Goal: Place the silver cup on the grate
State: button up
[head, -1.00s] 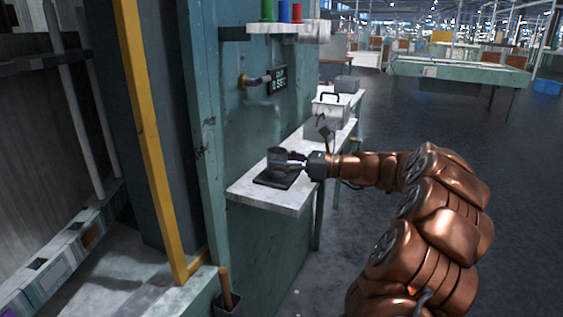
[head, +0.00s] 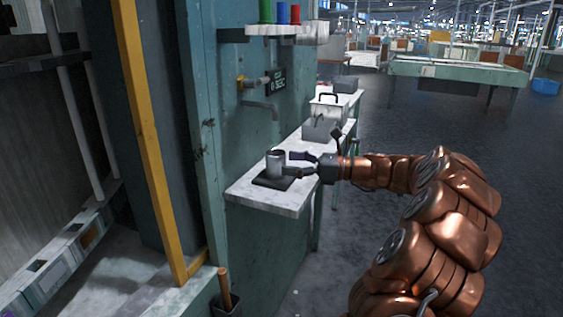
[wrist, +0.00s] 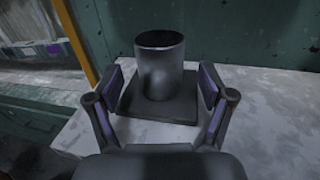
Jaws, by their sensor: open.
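The silver cup (head: 275,163) stands upright on the dark square grate (head: 272,182) at the near end of the white shelf. In the wrist view the cup (wrist: 160,68) stands on the grate (wrist: 178,110), with its open rim up. My gripper (head: 294,164) is open just right of the cup in the head view. In the wrist view its two fingers (wrist: 166,90) are spread on either side of the cup's lower part, with gaps between them and the cup.
A grey box (head: 320,128) stands farther along the shelf (head: 262,196). A yellow post (head: 145,140) rises at left.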

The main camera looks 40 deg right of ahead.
jog(key=p+v, duration=0.1)
jog(key=v, duration=0.8)
jog(key=shift+a, duration=0.1)
